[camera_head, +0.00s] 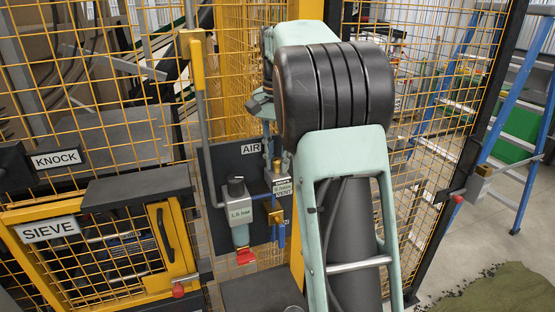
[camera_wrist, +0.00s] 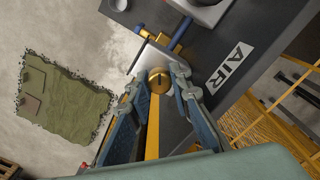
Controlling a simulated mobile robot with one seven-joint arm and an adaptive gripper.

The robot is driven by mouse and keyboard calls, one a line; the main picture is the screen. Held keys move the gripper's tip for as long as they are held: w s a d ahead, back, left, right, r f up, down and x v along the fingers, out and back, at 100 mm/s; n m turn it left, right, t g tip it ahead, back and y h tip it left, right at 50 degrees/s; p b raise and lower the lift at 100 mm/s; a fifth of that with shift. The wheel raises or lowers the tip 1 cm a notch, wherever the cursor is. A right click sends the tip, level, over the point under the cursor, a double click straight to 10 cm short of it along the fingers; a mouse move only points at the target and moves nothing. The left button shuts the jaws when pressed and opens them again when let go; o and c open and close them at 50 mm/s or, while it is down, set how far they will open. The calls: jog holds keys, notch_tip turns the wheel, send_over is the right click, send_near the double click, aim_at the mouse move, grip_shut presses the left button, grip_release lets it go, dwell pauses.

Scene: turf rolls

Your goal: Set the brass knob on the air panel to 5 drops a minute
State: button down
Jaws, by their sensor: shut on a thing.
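In the head view my arm hides part of the panel's right side, and the grip is hard to make out. No drop rate or scale can be read.
The yellow SIEVE frame (camera_head: 100,250) is at lower left. Green turf (camera_head: 495,295) lies on the floor at right.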

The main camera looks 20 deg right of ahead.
dwell(0.3)
jog(key=c, duration=1.7)
grip_release()
jog(key=shift+c, duration=0.2)
